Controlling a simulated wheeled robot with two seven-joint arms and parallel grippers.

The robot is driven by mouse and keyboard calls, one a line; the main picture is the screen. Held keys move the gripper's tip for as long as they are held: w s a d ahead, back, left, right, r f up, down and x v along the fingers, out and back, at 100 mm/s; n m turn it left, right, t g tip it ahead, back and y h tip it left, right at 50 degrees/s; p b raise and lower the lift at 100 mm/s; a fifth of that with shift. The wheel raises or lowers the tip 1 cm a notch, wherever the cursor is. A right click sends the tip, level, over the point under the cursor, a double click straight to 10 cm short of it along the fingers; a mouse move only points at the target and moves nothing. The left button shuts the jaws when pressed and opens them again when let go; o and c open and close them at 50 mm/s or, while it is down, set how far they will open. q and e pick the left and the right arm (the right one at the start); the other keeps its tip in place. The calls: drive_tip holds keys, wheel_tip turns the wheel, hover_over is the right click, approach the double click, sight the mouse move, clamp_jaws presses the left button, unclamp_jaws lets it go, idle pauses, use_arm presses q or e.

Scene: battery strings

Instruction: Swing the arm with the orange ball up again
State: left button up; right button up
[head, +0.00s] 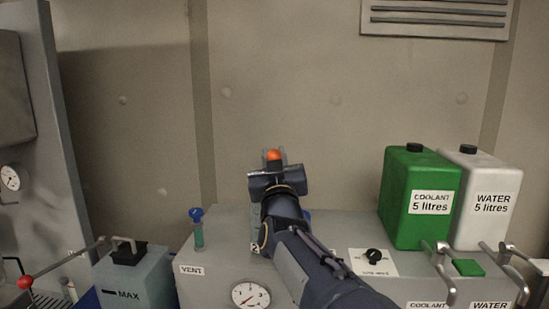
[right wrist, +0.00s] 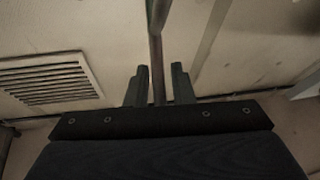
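The orange ball (head: 273,154) shows in the head view at the tips of my right gripper (head: 273,160), in front of the back wall. One finger is close on each side of it. In the right wrist view a thin metal rod, the swing arm (right wrist: 156,55), runs down between the two fingers (right wrist: 161,85). The ball is hidden in that view. The lower part of the swing arm is hidden behind my right arm in the head view. My left gripper is not in view.
A grey bench carries a green coolant can (head: 400,220), a white water can (head: 510,170), a black knob (head: 374,255) and a blue-capped vent tube (head: 197,230). A dial (head: 250,295) is on its front. A red-ended lever (head: 25,282) and a MAX tank (head: 150,275) are at left.

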clamp_jaws()
drive_tip(key=shift+r, duration=0.1)
drive_tip(key=shift+w+r+p, duration=0.25)
drive_tip(key=shift+r+p, duration=0.15)
drive_tip(key=shift+p, duration=0.3)
drive_tip(key=shift+w+d+r+g+p, duration=0.15)
drive_tip(key=shift+w+r+g+p, duration=0.45)
drive_tip(key=shift+p, duration=0.4)
drive_tip(key=shift+w+r+g, duration=0.15)
drive_tip(key=shift+w+g, duration=0.15)
drive_tip(key=w+d+r+m+g, duration=0.1)
drive_tip(key=w+r+g, duration=0.1)
drive_tip(key=w+g, duration=0.3)
drive_tip(key=shift+w+d+r+p, duration=0.2)
drive_tip(key=shift+w+d+p, duration=0.1)
drive_tip(key=shift+w, duration=0.85)
